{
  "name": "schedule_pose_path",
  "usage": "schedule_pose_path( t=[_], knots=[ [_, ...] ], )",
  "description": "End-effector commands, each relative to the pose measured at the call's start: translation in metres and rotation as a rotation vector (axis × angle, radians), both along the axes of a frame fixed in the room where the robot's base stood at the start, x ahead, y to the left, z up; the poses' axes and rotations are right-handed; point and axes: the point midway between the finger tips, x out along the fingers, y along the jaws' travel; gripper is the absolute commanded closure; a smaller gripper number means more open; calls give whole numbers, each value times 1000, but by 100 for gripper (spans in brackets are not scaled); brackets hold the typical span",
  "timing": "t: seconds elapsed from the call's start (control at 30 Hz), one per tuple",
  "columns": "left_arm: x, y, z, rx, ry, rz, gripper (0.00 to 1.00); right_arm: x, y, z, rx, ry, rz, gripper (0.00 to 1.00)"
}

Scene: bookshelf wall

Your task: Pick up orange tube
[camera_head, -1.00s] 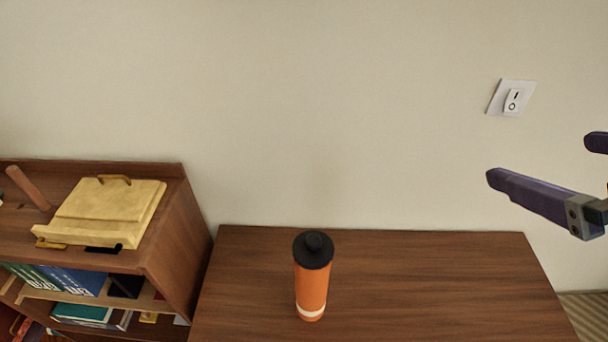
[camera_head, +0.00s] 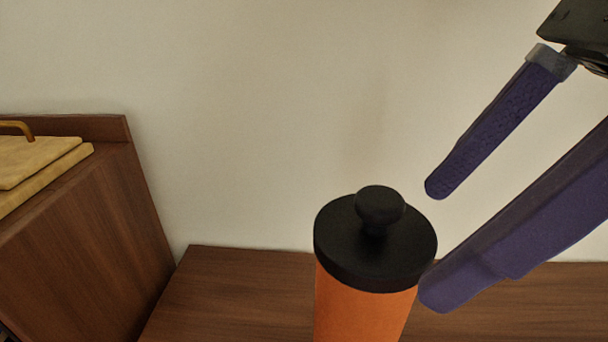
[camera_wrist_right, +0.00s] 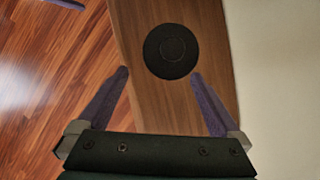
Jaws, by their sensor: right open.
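The orange tube (camera_head: 362,310) with a black lid and round knob (camera_head: 380,206) stands upright on the brown wooden surface (camera_head: 235,290). Its lower part is cut off by the picture's edge. My right gripper (camera_head: 432,240) is open and empty, its two purple fingers slanting in from the upper right. In the head view the fingertips are close to the right side of the lid; I cannot tell whether the nearer one touches it. In the right wrist view the lid (camera_wrist_right: 171,51) lies just beyond the open fingertips (camera_wrist_right: 160,73), nearer the right one.
A wooden shelf (camera_head: 80,240) with a yellowish object (camera_head: 40,165) on top stands at the left. A plain wall (camera_head: 250,120) is behind the tube. The surface left of the tube is bare. Reddish wooden floor (camera_wrist_right: 45,110) shows in the wrist view.

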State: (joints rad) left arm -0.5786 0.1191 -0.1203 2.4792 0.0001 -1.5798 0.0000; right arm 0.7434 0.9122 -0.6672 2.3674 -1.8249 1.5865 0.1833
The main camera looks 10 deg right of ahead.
Motion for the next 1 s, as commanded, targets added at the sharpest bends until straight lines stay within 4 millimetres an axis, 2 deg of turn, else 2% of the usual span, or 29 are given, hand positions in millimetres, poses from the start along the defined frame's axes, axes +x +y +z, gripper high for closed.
schedule_pose_path(
  t=[0.03,0.17,0.33,0.57,0.8,1.0],
  knots=[
    [0,0,-10,0,0,0,0,1,-6,-11,-33,-7,-7,0],
    [0,0,-10,0,0,0,0,4,-11,-21,-68,-8,-15,0],
    [0,0,-7,0,0,0,0,9,-2,-44,-68,-6,-14,0],
    [0,0,-3,1,1,0,0,15,7,-62,-65,-7,-14,0],
    [0,0,3,1,1,-1,0,25,20,-96,-66,-7,-14,0],
    [-1,1,3,1,1,-1,0,27,22,-102,-66,-11,-12,0]
  ],
)
